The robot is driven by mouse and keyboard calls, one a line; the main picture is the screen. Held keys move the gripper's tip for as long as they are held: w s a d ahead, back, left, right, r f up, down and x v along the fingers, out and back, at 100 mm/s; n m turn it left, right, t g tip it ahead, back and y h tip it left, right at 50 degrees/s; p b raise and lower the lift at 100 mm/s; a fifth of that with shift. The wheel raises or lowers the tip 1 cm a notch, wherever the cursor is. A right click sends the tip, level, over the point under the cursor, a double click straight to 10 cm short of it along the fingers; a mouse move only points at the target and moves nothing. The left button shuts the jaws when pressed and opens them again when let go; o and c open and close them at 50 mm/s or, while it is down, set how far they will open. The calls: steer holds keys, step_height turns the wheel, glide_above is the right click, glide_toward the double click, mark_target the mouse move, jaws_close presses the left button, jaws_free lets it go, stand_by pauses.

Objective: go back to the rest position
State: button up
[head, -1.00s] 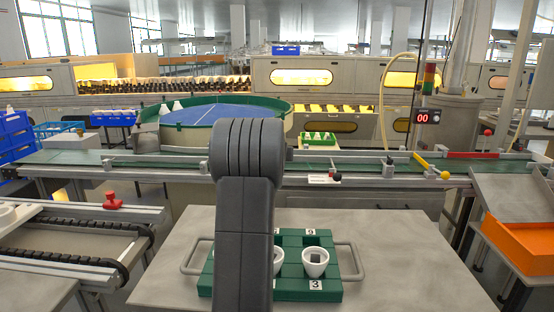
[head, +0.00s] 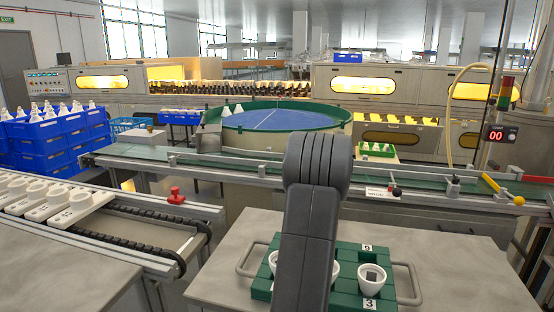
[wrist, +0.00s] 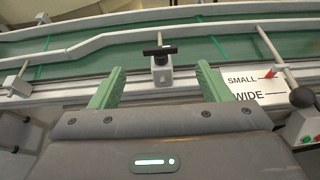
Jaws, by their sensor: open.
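My gripper (wrist: 160,88) shows in the wrist view with its two green fingers spread apart and nothing between them. Past the fingers are a clamp with a black handle (wrist: 160,52) and the green conveyor belt (wrist: 110,50). I cannot tell how far the fingers are from the rail. In the head view my dark grey arm rises in front of the green tray and hides part of it; the gripper itself is hidden there.
A green tray (head: 262,283) with white cups (head: 371,279) sits on a grey table (head: 450,260). The conveyor (head: 240,165) runs behind it. A chain conveyor with white holders (head: 75,205) and blue crates (head: 50,150) are at left. A label reads SMALL and WIDE (wrist: 258,88).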

steer(key=p+x, duration=0.4)
steer(key=x, duration=0.4)
steer(key=shift+w+d+p, duration=0.1)
steer(key=shift+w+p, duration=0.25)
steer(key=shift+w+d+f, duration=0.1)
steer(key=shift+w+f, duration=0.2)
steer(key=shift+w, duration=0.05)
